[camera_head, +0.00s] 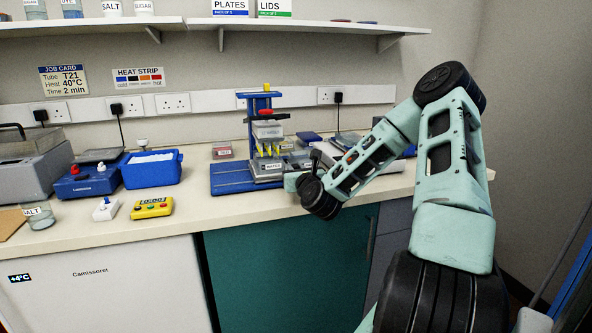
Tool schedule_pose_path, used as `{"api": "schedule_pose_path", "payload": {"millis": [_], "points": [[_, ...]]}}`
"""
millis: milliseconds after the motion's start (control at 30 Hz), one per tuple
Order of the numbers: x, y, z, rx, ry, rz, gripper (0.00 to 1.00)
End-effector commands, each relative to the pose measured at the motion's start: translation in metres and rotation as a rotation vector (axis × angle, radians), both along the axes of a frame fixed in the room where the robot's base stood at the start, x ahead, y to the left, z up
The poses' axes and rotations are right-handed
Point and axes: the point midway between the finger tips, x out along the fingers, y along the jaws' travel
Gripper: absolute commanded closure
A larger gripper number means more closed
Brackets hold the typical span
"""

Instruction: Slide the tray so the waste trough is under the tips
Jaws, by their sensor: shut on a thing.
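The blue pipetting stand (261,100) stands on the bench, with a grey head and a row of yellow tips (268,151) pointing down. Below the tips, the grey tray (266,179) sits on the blue base (231,180). A trough with a small label that seems to read WATER (273,166) is at the tray's front, close under the tips. I cannot make out the waste trough. My gripper (314,161) is at the tray's right side, shut on the tray; its fingertips are small and partly hidden by my wrist.
A blue tub (151,170), a blue heater unit (90,181) and a yellow button box (152,208) stand to the left. A small red-labelled box (222,150) is behind the base. The base's left part is bare. Shelves (300,27) run above.

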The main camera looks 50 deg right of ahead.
Motion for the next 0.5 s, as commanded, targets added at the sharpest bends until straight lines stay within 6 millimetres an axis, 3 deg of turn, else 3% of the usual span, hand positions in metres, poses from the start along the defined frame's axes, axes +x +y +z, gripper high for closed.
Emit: {"api": "schedule_pose_path", "payload": {"millis": [333, 500], "points": [[0.046, 0.075, -0.001, 0.004, -0.003, 0.010, 1.00], [0.063, 0.102, 0.000, 0.001, -0.002, 0.005, 1.00]]}}
